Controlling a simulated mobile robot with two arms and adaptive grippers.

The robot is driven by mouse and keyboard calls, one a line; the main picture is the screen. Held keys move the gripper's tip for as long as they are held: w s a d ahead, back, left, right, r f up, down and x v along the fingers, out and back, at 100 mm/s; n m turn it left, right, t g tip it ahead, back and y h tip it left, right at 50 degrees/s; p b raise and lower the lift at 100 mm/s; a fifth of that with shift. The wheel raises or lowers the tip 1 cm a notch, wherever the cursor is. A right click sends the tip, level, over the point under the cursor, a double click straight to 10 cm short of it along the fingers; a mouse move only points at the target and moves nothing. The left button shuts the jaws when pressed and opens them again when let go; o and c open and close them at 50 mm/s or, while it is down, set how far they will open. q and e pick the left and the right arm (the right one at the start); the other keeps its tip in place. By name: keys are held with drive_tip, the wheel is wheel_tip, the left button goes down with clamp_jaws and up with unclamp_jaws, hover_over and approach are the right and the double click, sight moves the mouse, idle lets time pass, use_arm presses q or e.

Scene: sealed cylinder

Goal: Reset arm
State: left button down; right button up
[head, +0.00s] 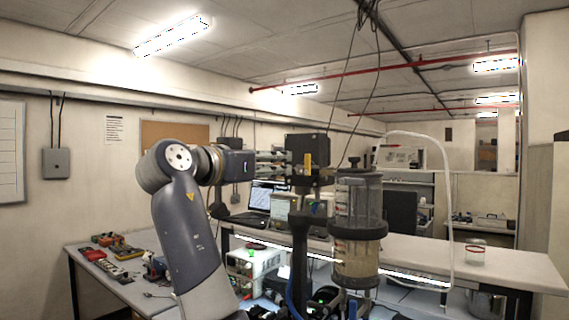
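One grey jointed arm of mine rises from the bottom, bends at the top and points right. At its end my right gripper (272,162) shows small and side-on, in front of or against a black box (307,152) on a dark upright stand. I cannot tell whether its fingers touch the box or how far apart they are. A clear cylinder (358,232) with black bands and a tan lower part stands upright right of the stand, apart from the gripper. My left gripper is not in view.
A side table (145,298) at the left holds small tools and devices. A long white bench (510,268) runs behind the cylinder, with a laptop (257,207) and a small jar (475,252). A pale hose (450,200) arches down at the right. Cables hang from the ceiling.

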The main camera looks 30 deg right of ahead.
drive_tip(key=shift+s+a, duration=0.15)
drive_tip(key=shift+a, duration=0.1)
idle(0.3)
